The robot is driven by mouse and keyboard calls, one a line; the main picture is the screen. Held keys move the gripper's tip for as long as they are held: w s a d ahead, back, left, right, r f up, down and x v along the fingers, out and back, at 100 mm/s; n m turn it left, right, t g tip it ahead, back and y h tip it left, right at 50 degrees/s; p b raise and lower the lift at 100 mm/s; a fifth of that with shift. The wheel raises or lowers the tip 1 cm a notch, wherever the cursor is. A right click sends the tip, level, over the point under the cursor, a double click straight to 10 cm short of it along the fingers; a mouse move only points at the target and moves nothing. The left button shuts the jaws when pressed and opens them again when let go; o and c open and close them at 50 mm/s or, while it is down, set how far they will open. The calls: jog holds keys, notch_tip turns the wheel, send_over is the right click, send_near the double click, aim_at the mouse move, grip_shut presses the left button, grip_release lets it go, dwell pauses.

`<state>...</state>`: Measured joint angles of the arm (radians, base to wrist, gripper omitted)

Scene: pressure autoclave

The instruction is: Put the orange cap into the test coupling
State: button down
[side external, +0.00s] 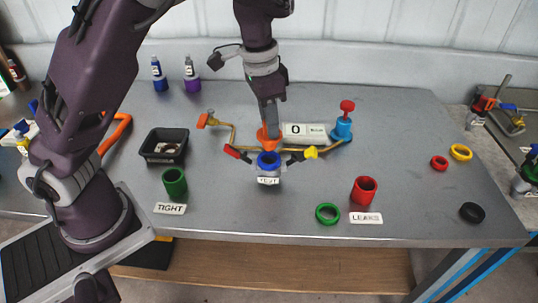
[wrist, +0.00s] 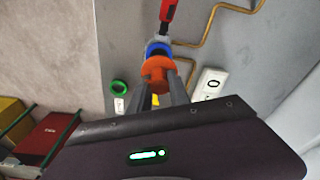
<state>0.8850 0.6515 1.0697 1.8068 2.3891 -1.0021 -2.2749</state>
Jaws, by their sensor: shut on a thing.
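My gripper (side external: 271,119) is shut on the orange cap (side external: 269,139). In the side view the cap hangs just above and slightly behind the blue-rimmed test coupling (side external: 268,160), whose front label reads TEST. In the wrist view the orange cap (wrist: 157,70) sits between my fingers (wrist: 164,88) and partly covers the blue test coupling (wrist: 158,47). I cannot tell whether the cap touches the coupling. The coupling has a red handle (side external: 233,152) on its left and a yellow handle (side external: 311,152) on its right.
A brass pipe with an orange valve (side external: 207,119), a display reading 0 (side external: 304,131) and a blue pump (side external: 342,124) stand around the coupling. A black tray (side external: 163,146), green TIGHT cup (side external: 174,182) and red LEAKS cup (side external: 363,190) are nearby. A green ring (side external: 327,214) lies in front.

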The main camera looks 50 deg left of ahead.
aim_at(269, 145)
notch_tip(269, 145, down, 6)
jog(key=shift+f, duration=0.1)
jog(key=shift+f, duration=0.1)
jog(key=shift+f, duration=0.15)
jog(key=c, duration=1.2)
grip_release()
jog(key=shift+c, duration=0.2)
